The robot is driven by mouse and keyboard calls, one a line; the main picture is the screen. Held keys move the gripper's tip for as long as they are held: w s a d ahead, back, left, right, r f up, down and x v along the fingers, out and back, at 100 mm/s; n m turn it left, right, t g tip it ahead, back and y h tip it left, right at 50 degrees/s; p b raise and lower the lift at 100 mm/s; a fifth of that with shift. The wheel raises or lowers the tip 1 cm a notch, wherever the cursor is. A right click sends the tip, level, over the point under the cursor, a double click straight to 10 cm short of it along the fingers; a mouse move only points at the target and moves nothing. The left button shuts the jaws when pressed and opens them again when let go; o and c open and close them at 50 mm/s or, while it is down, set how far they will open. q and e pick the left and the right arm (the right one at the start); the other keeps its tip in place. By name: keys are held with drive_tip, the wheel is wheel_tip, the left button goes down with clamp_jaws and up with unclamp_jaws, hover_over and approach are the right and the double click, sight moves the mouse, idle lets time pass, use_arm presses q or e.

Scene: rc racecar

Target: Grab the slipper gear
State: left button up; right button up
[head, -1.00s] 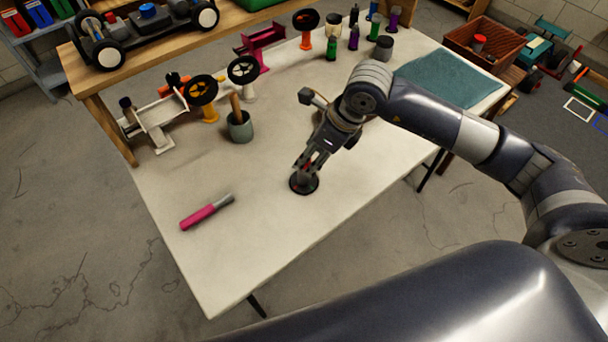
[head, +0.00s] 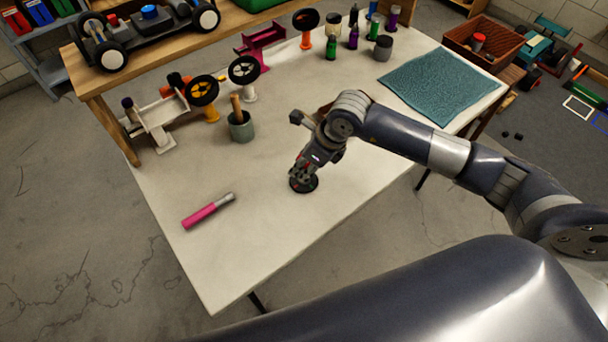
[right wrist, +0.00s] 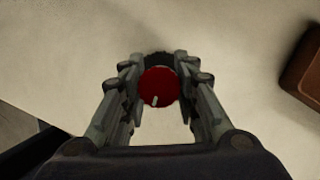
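The slipper gear (head: 304,185) is a dark disc with a red middle, lying on the pale table top. My right gripper (head: 303,177) is directly over it, pointing down, and hides part of it. In the right wrist view the red centre (right wrist: 159,86) sits between the two fingers of my right gripper (right wrist: 160,92), with the dark rim behind it. The fingers stand on either side, very close to the red part; I cannot tell if they touch it. They look open. My left gripper is not in view.
A pink-handled tool (head: 206,212) lies to the left on the table (head: 235,255). A grey-green cup (head: 241,127), wheels on stands and a white car part (head: 160,118) stand behind. A teal mat (head: 440,83) lies back right. The front of the table is clear.

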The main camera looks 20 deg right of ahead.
drive_tip(key=c, duration=0.3)
drive_tip(key=shift+r, duration=0.1)
